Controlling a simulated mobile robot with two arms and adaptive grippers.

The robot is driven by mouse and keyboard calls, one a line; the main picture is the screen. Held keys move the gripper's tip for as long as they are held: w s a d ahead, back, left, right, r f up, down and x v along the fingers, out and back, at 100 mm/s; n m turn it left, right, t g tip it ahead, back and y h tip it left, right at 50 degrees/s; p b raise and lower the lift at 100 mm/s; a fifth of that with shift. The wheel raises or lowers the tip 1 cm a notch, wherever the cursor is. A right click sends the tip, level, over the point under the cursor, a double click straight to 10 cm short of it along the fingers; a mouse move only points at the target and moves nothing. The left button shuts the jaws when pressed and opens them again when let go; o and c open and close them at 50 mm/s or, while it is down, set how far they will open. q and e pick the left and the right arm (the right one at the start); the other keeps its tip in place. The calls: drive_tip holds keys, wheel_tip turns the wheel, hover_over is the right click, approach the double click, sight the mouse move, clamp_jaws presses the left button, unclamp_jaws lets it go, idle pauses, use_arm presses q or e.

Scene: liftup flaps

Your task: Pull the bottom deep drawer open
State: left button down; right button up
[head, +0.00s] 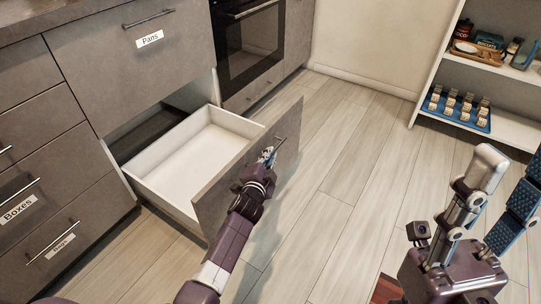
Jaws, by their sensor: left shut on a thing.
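The bottom deep drawer (205,160) stands pulled out below the drawer labelled Pans. Its white inside is empty where it shows. My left gripper (268,156) is shut on the handle (281,141) of the drawer's grey front (240,178), on its outer side. The gripper covers part of the handle. My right gripper (483,205) is at the right edge of the view, over the floor and away from the drawer. Its fingers stand well apart, and part of it is cut off by the frame.
The closed Pans drawer (120,62) is above. A column of closed drawers, one labelled Boxes (18,210), is at the left. An oven (250,35) is behind. A white shelf (455,70) holds a blue tray (457,108) of small jars. The wooden floor (340,170) between is clear.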

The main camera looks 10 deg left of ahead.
use_arm(q)
drive_tip(key=c, duration=2)
unclamp_jaws()
drive_tip(key=shift+c, duration=0.2)
drive_tip(key=v, duration=1.2)
